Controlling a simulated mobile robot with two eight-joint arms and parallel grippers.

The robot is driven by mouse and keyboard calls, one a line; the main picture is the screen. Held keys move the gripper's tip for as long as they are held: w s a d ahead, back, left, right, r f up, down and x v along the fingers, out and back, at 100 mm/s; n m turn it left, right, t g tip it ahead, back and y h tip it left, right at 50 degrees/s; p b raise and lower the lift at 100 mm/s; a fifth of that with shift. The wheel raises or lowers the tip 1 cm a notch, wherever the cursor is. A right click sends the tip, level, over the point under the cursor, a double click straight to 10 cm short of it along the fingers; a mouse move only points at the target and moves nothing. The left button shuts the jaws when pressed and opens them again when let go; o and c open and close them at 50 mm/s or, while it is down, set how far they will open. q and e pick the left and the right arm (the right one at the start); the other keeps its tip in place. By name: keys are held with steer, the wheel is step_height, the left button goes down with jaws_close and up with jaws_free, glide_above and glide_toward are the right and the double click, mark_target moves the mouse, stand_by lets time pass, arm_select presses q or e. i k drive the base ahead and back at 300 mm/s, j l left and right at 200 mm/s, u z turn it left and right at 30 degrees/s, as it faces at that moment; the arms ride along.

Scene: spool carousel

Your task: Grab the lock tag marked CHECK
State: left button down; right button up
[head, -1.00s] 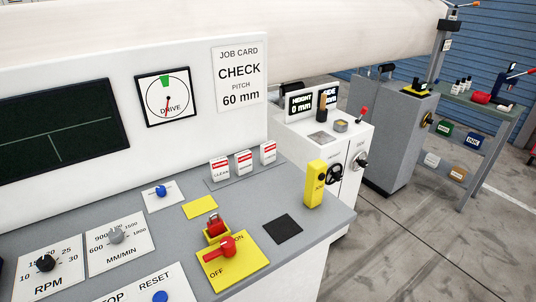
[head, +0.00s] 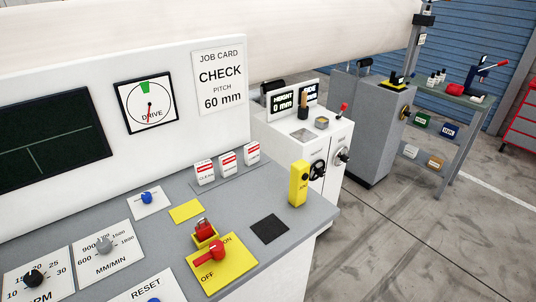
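Three white lock tags with red top bands stand in a row on a grey strip (head: 222,182) at the back right of the grey console. The left tag (head: 204,173) seems to read CLEAN or CLEAR. The words on the middle tag (head: 228,164) and the right tag (head: 252,153) are too small to read surely. The job card (head: 221,78) on the white panel reads CHECK, pitch 60 mm. Neither of my grippers is in view.
In front of the tags are a yellow plate (head: 186,211), a red padlock (head: 204,231), a red rotary switch on a yellow ON/OFF plate (head: 233,270), and a black square pad (head: 270,229). A yellow upright box (head: 298,184) stands at the console's right edge. Open floor lies right.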

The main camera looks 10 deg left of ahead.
mark_target(251, 150)
steer(key=i+l+z, duration=0.25)
steer(key=l, duration=0.15)
steer(key=i+l+z, duration=0.1)
steer(key=l+z, duration=0.15)
steer(key=l, duration=0.15)
steer(key=i+l+z, duration=0.15)
steer(key=i+l, duration=0.15)
steer(key=i+l+z, duration=0.15)
steer(key=i, duration=0.25)
steer(key=i+l+z, duration=0.2)
steer(key=i, duration=0.2)
steer(key=i+u, duration=0.15)
steer(key=u, duration=0.25)
steer(key=i+u, duration=0.2)
steer(key=u, duration=0.2)
steer(key=i+l+u, duration=0.15)
steer(key=u, duration=0.25)
steer(key=i+l+u, duration=0.1)
steer(key=u, duration=0.3)
steer(key=i+u, duration=0.1)
steer(key=u, duration=0.3)
steer(key=i+l+u, duration=0.1)
steer(key=u, duration=0.3)
steer(key=l+u, duration=0.2)
steer(key=u, duration=0.2)
steer(key=i+l+u, duration=0.15)
steer(key=u, duration=0.3)
